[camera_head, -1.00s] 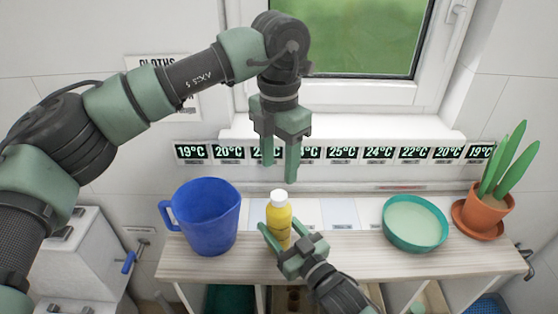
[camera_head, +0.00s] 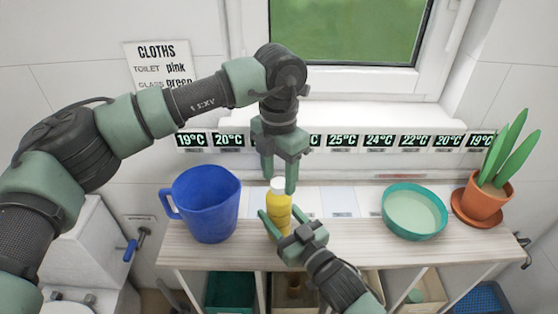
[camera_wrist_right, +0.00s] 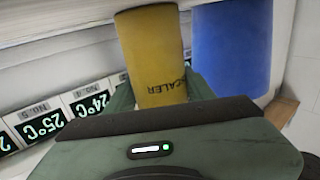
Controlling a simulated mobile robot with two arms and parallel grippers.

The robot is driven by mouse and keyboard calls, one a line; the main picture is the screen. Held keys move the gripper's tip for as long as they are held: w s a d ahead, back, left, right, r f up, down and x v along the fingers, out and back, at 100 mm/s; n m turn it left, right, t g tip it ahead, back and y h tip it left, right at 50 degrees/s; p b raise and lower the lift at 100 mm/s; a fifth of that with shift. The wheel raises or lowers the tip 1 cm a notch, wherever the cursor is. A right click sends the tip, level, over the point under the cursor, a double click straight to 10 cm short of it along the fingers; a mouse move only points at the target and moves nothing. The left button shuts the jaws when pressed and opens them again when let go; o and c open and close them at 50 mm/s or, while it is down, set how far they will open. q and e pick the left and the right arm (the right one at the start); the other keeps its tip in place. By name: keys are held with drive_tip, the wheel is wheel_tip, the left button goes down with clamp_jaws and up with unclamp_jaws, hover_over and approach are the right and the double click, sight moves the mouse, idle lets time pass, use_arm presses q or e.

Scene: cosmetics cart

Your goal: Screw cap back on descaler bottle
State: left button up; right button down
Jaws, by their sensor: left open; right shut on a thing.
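The yellow descaler bottle (camera_head: 279,214) stands upright near the shelf's middle, with a white cap (camera_head: 278,185) on its top; whether it is screwed tight I cannot tell. My right gripper (camera_head: 278,228) is shut around the bottle's body from the front. In the right wrist view the bottle (camera_wrist_right: 153,60) shows large with part of the word "DESCALER". My left gripper (camera_head: 279,178) points down from above, open, its fingertips at cap height on either side of the cap; contact cannot be told.
A blue jug (camera_head: 207,205) stands close to the left of the bottle. A teal bowl (camera_head: 413,211) and a potted plant (camera_head: 487,188) are to the right on the wooden shelf (camera_head: 350,245). Temperature displays (camera_head: 343,141) line the wall behind. Shelf between bottle and bowl is clear.

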use_arm(q)
drive_tip(key=shift+f, duration=0.5)
clamp_jaws()
drive_tip(key=shift+o, duration=0.9)
unclamp_jaws()
